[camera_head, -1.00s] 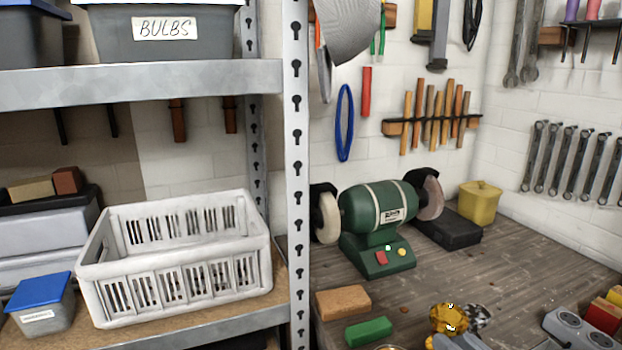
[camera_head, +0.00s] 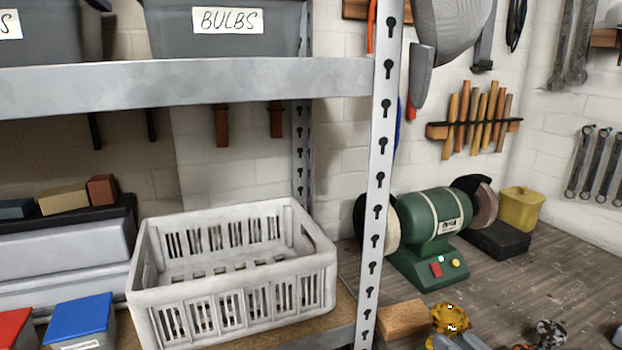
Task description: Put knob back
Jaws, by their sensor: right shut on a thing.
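A small yellow lobed thing (camera_head: 450,318), which looks like the knob, shows at the bottom of the head view, right of the shelf post. My right gripper (camera_head: 455,341) shows only as grey finger tips at the lower edge, just below the yellow thing. It is shut and appears to hold the yellow thing over the workbench. The rest of this gripper is cut off by the frame. My left gripper is out of view. I see no vise in this view.
The metal shelf post (camera_head: 377,200) stands left of my right gripper. A white crate (camera_head: 235,310) sits on the shelf. A green bench grinder (camera_head: 432,215), a tan block (camera_head: 404,318) and a yellow box (camera_head: 520,208) are on the workbench (camera_head: 560,265). The bench's right part is mostly clear.

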